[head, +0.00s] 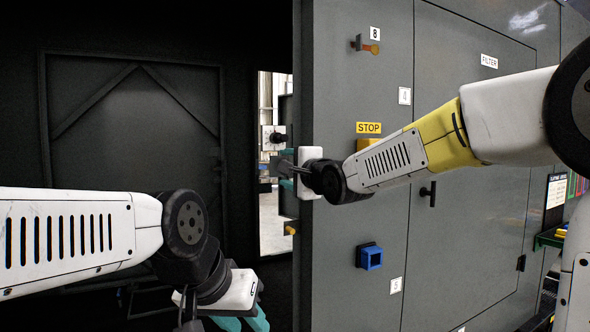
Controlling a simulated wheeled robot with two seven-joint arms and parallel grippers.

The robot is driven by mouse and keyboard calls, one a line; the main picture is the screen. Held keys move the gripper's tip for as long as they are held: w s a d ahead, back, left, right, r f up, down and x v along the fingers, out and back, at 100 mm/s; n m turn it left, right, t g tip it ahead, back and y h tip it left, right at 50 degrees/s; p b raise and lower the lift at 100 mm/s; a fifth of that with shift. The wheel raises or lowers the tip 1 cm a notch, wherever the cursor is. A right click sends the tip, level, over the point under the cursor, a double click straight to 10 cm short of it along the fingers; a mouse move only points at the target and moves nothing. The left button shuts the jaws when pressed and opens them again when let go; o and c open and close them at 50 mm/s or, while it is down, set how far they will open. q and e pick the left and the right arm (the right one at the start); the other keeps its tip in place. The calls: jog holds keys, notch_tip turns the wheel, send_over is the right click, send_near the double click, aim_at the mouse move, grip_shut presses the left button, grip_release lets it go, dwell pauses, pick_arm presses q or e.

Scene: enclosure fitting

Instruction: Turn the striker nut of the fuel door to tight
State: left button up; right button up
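No striker nut can be made out for certain, and no label names the fuel door. A dark braced door panel (135,130) fills the left. My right gripper (281,172) is at the grey enclosure's left edge, pointing left into the gap; its fingers are small and partly hidden by its own body, so its opening is unclear. A black round knob (279,138) on a light plate shows just above it. A small brass-coloured piece (290,229) sits on the edge below it. My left gripper (242,321) is low at the bottom edge, its teal fingertips cut off by the frame.
The grey enclosure front (350,220) carries a yellow STOP label (369,128), a latch (368,46) with an orange end near label 8, a blue square fitting (371,258) and a FILTER door (480,150) with a black handle (428,193). A bright room shows through the gap.

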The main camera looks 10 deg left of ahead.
jog(key=v, duration=0.7)
jog(key=shift+s+d, duration=0.1)
jog(key=shift+s, duration=0.05)
jog(key=s+d+f+n+g+h, duration=0.35)
jog(key=s+d+f, duration=0.25)
jog(key=d+f, duration=0.25)
jog(key=s+d+f+n+g+h, duration=0.2)
jog(key=s+d+f+n+h, duration=0.2)
jog(key=s+d+f, duration=0.45)
jog(key=s+d+f+n+g, duration=0.3)
jog(key=s+d+f+n, duration=0.1)
jog(key=s, duration=0.3)
jog(key=shift+s+d+f, duration=0.35)
jog(key=shift+d+f, duration=0.05)
jog(key=shift+f, duration=0.25)
jog(key=shift+n, duration=0.25)
